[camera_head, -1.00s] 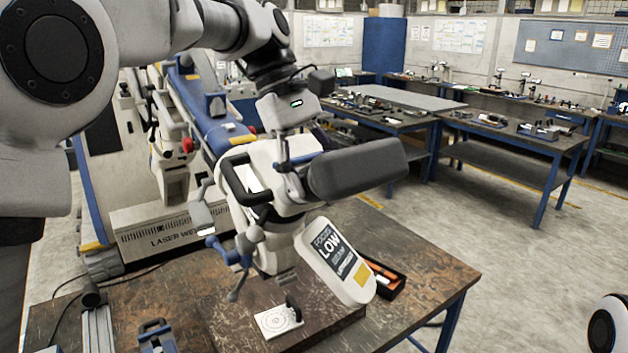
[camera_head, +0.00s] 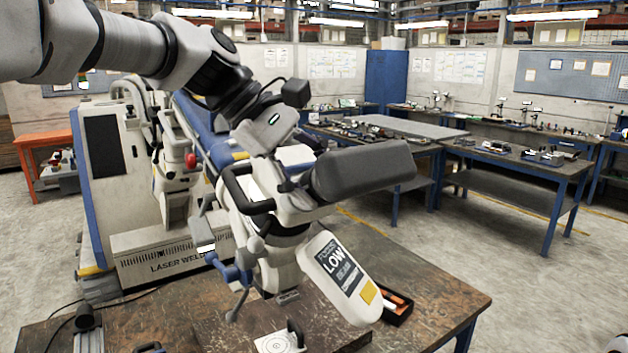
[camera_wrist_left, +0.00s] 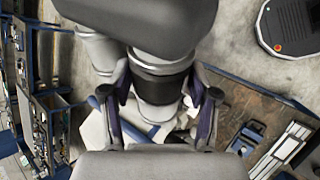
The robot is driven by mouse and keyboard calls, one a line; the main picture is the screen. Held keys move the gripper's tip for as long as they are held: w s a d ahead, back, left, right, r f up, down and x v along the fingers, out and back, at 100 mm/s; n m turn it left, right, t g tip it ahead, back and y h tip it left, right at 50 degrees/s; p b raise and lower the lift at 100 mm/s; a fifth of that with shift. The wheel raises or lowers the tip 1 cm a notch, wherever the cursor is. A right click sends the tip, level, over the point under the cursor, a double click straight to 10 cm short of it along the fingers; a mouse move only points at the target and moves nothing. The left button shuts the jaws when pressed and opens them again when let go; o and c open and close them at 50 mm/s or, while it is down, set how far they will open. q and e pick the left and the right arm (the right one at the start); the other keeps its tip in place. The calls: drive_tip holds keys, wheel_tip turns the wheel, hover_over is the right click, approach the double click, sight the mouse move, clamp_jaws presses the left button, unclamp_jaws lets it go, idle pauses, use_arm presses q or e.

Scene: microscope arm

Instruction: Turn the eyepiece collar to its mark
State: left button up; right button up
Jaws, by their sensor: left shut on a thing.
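My left gripper (camera_head: 296,188) is at the root of the hood. In the left wrist view its two fingers (camera_wrist_left: 160,84) lie on either side of the round collar (camera_wrist_left: 160,78), a grey cylinder with a black band, and are shut on it. The hood fills the top of that view. I cannot make out the collar's mark in either view. My right gripper is out of the picture.
The brown bench (camera_head: 430,285) holds a black tray (camera_head: 397,308) with orange-handled items and a white target card (camera_head: 280,342) below the head. A laser welder cabinet (camera_head: 165,262) stands behind at left. Floor is free right of the bench.

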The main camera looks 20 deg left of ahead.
use_arm(q)
drive_tip(key=shift+r, duration=0.1)
drive_tip(key=o, duration=0.9)
drive_tip(key=shift+c, duration=0.2)
drive_tip(key=shift+s+d, duration=0.2)
drive_tip(key=shift+d, duration=0.1)
drive_tip(key=shift+w+a, duration=0.15)
